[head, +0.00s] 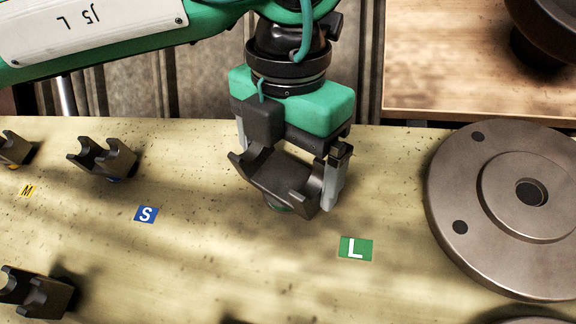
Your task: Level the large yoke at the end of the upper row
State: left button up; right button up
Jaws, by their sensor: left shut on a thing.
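My left gripper (288,178) comes down from above and is shut on the large dark metal yoke (282,176). One finger is at the yoke's left end and the other at its right side. The yoke's open prongs face up, and it slopes down toward the right in the picture; I cannot tell how much of this is real tilt. A bit of green shows under it, and whether it touches the table is unclear. The green L label (355,248) lies to its lower right. My right gripper is not in view.
On the wooden table (200,270), a smaller yoke (103,157) stands near the blue S label (146,214). Another yoke (14,148) is by the yellow M label (28,191). One more yoke (36,292) is at lower left. A big round flange (470,235) fills the right.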

pick_arm(q)
jog(key=shift+n+b, duration=0.5)
jog(key=shift+b, duration=0.4)
jog(key=shift+n+h+b, duration=0.5)
jog(key=shift+n+b, duration=0.3)
jog(key=shift+b, duration=0.3)
jog(key=shift+a+n+g+h+b, duration=0.1)
jog(key=shift+n+g+h+b, duration=0.2)
jog(key=shift+n+b, duration=0.6)
jog(key=o, duration=1.7)
jog(key=shift+s, duration=0.1)
